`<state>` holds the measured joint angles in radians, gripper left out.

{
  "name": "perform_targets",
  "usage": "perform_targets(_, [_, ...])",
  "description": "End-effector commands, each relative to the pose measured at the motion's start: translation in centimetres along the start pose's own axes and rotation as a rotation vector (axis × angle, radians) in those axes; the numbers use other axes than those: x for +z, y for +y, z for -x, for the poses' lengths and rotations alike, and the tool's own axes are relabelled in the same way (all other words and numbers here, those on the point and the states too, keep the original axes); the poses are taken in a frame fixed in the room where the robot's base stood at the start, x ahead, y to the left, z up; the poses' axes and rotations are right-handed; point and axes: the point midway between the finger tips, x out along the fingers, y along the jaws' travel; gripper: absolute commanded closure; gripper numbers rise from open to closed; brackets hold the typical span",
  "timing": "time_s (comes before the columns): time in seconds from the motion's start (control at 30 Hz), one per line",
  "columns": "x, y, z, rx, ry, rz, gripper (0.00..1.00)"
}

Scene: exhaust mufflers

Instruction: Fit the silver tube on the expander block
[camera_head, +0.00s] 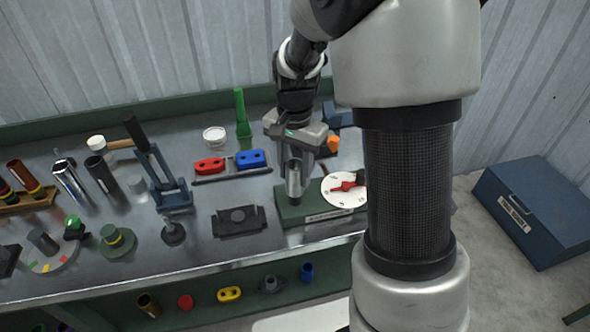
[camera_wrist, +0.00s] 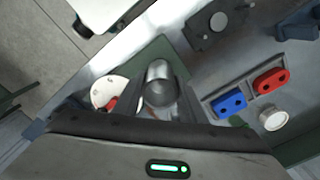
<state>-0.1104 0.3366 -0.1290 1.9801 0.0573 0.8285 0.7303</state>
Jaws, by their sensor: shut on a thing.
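My gripper (camera_head: 296,165) points down and is shut on a short silver tube (camera_head: 294,184), held upright. The tube also shows end-on between the fingers in the wrist view (camera_wrist: 159,82). The green expander block (camera_head: 322,213), with a label on its front and a white dial on top, lies directly below. The tube's lower end is in front of or over the left part of the block; I cannot tell whether it touches. Any post under the tube is hidden. A green edge of the block shows in the wrist view (camera_wrist: 178,50).
The white dial (camera_head: 343,190) with a red pointer is close right of the tube. A dark plate (camera_head: 239,220) lies left of the block. Red (camera_head: 209,166) and blue (camera_head: 251,159) pieces sit on a holder behind. Another shiny tube (camera_head: 68,180) stands far left.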

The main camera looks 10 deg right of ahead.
Motion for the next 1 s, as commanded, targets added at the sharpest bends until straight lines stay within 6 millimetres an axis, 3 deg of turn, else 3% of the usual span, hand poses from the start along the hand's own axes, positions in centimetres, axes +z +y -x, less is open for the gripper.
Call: perform_targets(1.0, [0.0,0.0,-3.2,0.0,0.0,0.0,0.83])
